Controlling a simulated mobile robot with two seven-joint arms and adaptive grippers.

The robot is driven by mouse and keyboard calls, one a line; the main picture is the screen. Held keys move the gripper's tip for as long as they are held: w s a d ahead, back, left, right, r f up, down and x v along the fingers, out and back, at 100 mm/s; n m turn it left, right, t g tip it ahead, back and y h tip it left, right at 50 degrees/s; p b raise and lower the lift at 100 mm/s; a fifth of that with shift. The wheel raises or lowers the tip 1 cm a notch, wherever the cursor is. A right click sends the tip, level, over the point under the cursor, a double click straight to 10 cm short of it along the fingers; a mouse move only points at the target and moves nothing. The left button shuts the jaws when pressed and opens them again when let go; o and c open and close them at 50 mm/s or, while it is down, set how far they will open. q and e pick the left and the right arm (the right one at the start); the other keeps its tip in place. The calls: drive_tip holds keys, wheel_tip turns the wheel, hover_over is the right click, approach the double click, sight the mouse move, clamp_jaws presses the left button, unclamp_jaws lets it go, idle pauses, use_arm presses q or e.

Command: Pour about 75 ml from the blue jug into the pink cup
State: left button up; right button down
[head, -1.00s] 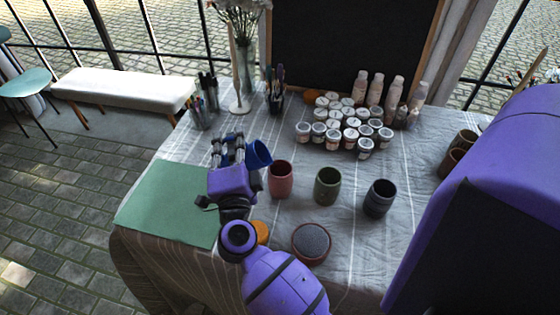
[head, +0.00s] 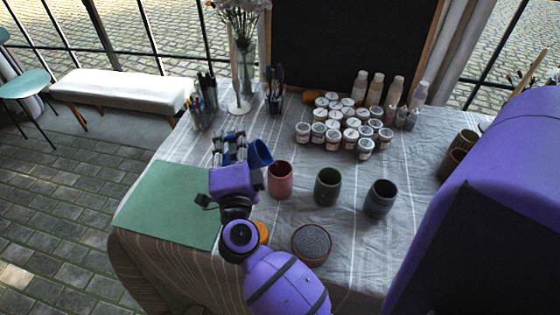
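The blue jug (head: 259,153) is tilted, its mouth end to the upper right, behind and left of the pink cup. My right gripper (head: 240,149) is at the jug's left side and appears shut on it, holding it up over the table. The fingers are partly hidden by the wrist and jug. The pink cup (head: 281,182) stands upright on the table, just in front and to the right of the jug. Its inside shows only as a dark opening, and no liquid stream can be made out. My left gripper is not in view.
A green cup (head: 327,187) and a dark grey cup (head: 380,198) stand right of the pink one. A round dark-topped dish (head: 311,243) is in front. Several paint jars (head: 333,140) are behind. A green mat (head: 165,208) lies left.

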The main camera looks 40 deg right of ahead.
use_arm(q)
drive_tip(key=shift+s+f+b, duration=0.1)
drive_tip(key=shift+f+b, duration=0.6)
drive_tip(key=shift+b, duration=0.05)
use_arm(e)
drive_tip(key=shift+s+d+r+m, duration=0.25)
drive_tip(key=shift+d+r+m, duration=0.15)
drive_tip(key=shift+r+m, duration=0.25)
idle(0.4)
